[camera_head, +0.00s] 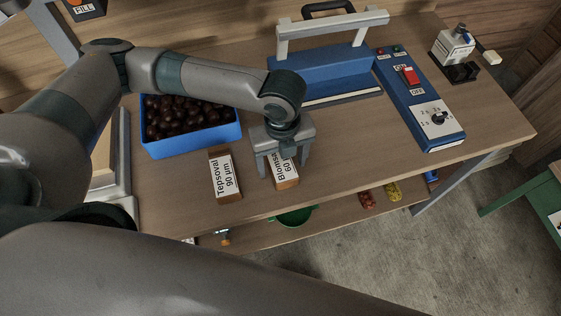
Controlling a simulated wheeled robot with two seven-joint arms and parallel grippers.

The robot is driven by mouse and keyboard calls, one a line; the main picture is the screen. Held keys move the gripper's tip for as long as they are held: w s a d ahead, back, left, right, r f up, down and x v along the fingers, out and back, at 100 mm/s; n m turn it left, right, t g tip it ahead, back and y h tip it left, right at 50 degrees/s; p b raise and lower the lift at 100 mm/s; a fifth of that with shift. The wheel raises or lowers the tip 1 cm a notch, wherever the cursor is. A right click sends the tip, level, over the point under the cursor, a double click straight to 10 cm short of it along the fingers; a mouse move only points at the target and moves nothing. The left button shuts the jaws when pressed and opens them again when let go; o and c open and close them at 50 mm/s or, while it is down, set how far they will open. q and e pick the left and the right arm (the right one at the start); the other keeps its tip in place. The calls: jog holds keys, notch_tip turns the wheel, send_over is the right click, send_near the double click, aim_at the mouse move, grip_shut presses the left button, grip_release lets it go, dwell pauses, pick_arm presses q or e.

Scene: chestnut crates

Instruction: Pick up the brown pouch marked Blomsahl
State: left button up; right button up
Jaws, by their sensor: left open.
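The brown pouch marked Blomsahl (287,182) lies on the wooden table near its front edge. Its white label is partly hidden, with "Blomsa" and "60" showing. My left gripper (285,172) is open directly over this pouch, with one finger to each side in the picture. I cannot tell whether the fingers touch it. A second brown pouch marked "Tepsoval 90 µm" (225,176) lies just to the left, apart from the gripper. My right gripper is not in view.
A blue crate of chestnuts (190,148) stands behind the pouches. A blue sealing machine (330,70) with a control box (420,100) stands behind and to the right. The table (360,150) is clear right of the gripper. A green bowl (293,217) sits on the lower shelf.

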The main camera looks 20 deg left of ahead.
aim_at(282, 164)
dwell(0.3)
pick_arm(q)
jog(key=c, duration=1.3)
jog(key=shift+o, duration=0.2)
jog(key=shift+r, duration=0.2)
